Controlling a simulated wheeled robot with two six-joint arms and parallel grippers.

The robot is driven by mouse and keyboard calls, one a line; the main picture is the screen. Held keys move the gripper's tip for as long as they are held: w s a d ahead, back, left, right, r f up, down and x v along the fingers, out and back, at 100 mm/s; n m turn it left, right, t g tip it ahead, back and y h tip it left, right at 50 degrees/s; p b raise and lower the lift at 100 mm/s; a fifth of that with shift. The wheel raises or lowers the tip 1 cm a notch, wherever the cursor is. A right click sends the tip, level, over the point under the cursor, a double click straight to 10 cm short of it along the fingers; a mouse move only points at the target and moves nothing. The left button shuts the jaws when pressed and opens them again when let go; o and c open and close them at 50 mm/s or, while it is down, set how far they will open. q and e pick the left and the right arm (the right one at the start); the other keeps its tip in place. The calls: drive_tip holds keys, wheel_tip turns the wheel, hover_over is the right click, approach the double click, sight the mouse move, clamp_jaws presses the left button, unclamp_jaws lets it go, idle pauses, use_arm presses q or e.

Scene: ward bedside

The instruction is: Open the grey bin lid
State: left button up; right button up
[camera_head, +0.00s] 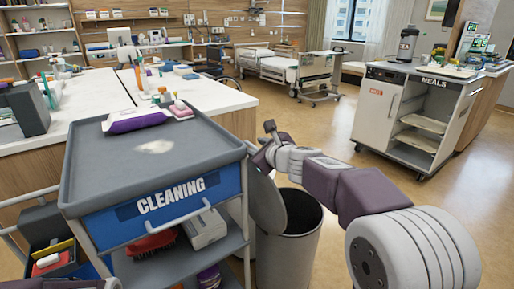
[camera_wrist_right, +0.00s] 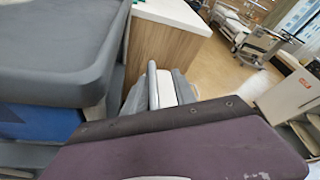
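The grey bin (camera_head: 287,258) stands on the floor just right of the cleaning cart in the head view. Its dark opening shows. The grey bin lid (camera_head: 267,203) is raised and stands steeply on the bin's left side, next to the cart. My right gripper (camera_head: 267,138) is above the lid's upper edge, beside the cart's corner. Whether it touches the lid, and whether its fingers are apart, I cannot tell. In the right wrist view, my purple and black arm part covers the lower middle, and the bin cannot be made out.
The cleaning cart (camera_head: 88,178) stands close on the left, with a purple packet (camera_head: 137,119) on top. A white counter (camera_head: 210,97) is behind it. The white meals cart (camera_head: 376,108) is at the right. Open floor (camera_head: 300,122) lies between.

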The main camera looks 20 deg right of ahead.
drive_tip(key=p+v, duration=0.2)
drive_tip(key=v, duration=0.6)
drive_tip(key=shift+s, duration=0.35)
drive_tip(key=shift+r, duration=0.1)
